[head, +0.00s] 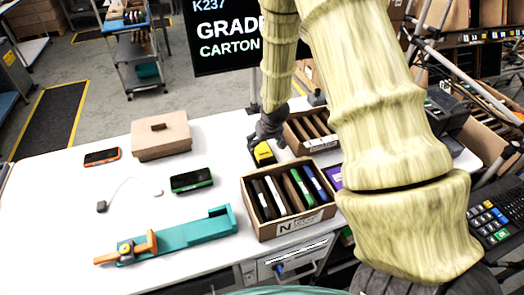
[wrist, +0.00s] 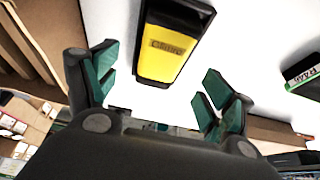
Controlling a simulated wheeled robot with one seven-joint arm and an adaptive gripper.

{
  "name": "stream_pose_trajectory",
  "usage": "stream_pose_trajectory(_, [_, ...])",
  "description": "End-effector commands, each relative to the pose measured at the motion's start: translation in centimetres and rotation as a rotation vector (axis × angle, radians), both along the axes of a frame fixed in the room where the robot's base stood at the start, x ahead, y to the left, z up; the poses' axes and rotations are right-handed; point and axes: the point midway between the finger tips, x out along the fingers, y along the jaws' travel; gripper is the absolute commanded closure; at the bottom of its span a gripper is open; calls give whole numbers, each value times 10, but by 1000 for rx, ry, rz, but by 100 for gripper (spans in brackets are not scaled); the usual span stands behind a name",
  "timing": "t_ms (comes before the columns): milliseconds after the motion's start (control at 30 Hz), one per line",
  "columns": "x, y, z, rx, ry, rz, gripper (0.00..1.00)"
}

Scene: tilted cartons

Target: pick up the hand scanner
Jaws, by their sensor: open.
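A yellow and black block-shaped device (head: 263,153), which I take to be the hand scanner, lies on the white table left of the rear carton. In the wrist view the device (wrist: 165,45) shows a yellow face with dark lettering and black sides and end. My gripper (wrist: 158,88) is open, its teal finger pads on either side of the device's near end, with gaps both sides. Nothing is held. In the head view my gripper (head: 268,130) is right above and behind the device and partly hides it.
A front carton (head: 290,226) and a rear carton (head: 318,148) hold upright items. A green-edged device (head: 191,180), an orange-edged device (head: 102,157), a brown box (head: 161,138) and a teal fixture (head: 180,237) stand on the table (head: 60,215). Free table lies left of my gripper.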

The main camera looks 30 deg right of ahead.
Motion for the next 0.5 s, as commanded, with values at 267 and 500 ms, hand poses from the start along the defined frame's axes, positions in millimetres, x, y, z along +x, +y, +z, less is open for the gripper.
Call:
stream_pose_trajectory(267, [10, -1, -17, -1, 2, 1, 18])
stream_pose_trajectory(500, [17, -3, -34, -1, 1, 1, 18])
